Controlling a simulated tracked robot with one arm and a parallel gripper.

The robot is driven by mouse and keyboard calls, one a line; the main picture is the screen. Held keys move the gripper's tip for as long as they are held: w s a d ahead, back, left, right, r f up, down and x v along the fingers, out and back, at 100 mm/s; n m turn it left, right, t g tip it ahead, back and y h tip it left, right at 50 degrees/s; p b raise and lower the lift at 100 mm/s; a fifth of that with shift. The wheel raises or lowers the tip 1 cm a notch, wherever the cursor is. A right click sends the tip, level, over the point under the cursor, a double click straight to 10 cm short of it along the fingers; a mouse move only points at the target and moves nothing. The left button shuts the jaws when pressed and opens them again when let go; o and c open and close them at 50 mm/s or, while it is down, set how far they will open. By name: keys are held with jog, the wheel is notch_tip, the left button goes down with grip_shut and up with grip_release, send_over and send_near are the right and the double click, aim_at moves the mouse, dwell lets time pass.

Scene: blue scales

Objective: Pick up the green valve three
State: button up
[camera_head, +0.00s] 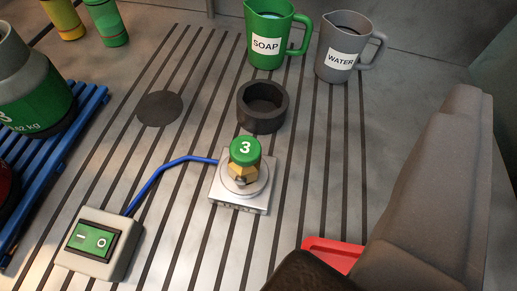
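The green valve three (244,153) has a green cap marked with a white 3 and a brass hexagonal body. It stands upright on a square silver plate with a round pad (228,199), near the middle of the view. A large grey padded shape (432,185) at the lower right and a dark brown shape at the bottom edge look like close parts of my arm or gripper. They are to the right of and below the valve in the picture, apart from it. No fingertips can be made out, and nothing is seen gripping the valve.
A blue cable (160,174) joins the plate to a switch box (98,245). A dark ring holder (262,107) stands behind the valve. Green SOAP (266,25) and grey WATER (339,65) jugs are at the back. A gas cylinder (32,100) stands on a blue rack at left.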

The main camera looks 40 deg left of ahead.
jog(key=a+f+n+g+y, duration=0.1)
jog(key=a+f+n+y, duration=0.2)
jog(key=f, duration=0.8)
jog(key=g+y+p, duration=0.1)
jog(key=g+y, duration=0.2)
jog(key=y, duration=0.1)
send_near(247, 152)
notch_tip(247, 152, down, 3)
jog(key=b+x, duration=0.2)
jog(key=x, duration=1)
jog(key=shift+a+f, duration=0.2)
jog(key=shift+a, duration=0.1)
jog(key=c, duration=1.3)
